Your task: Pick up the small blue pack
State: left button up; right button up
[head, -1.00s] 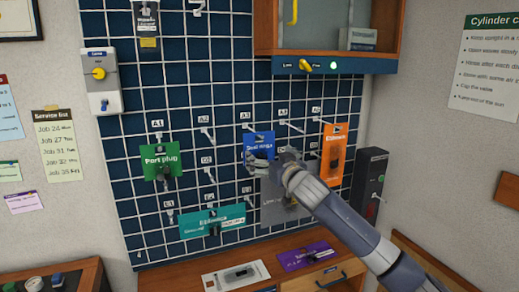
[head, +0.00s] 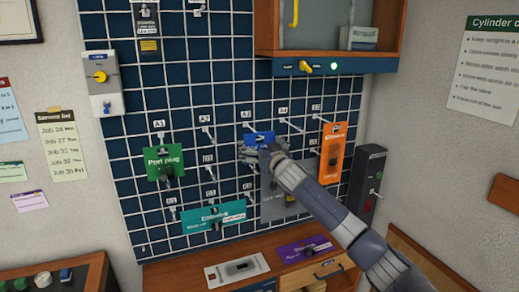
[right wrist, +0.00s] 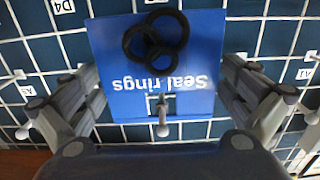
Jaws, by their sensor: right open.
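The small blue pack (head: 259,137), lettered "Seal rings", hangs on a peg of the wall grid under the A3 label. In the right wrist view the blue pack (right wrist: 110,65) appears upside down, with black rings on its face and the peg tip through its hanging slot. My right gripper (head: 258,153) is in front of the pack and hides its lower part in the head view. In the right wrist view its open fingers stand on either side of the pack. I cannot tell whether they touch it. My left gripper is not in view.
A grey pack (head: 273,203) hangs just below, partly behind my right arm. An orange pack (head: 332,153) hangs to the right, a green pack (head: 164,162) to the left and a teal pack (head: 213,217) lower down. Bare pegs stick out between them. A cabinet (head: 385,35) is above.

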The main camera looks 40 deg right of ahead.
jog(key=shift+c, duration=0.6)
jog(key=c, duration=0.7)
jog(key=shift+r+b, duration=0.6)
jog(key=shift+r, duration=0.15)
jog(key=b+v, duration=0.7)
jog(key=v, duration=1.1)
jog(key=shift+b, duration=0.35)
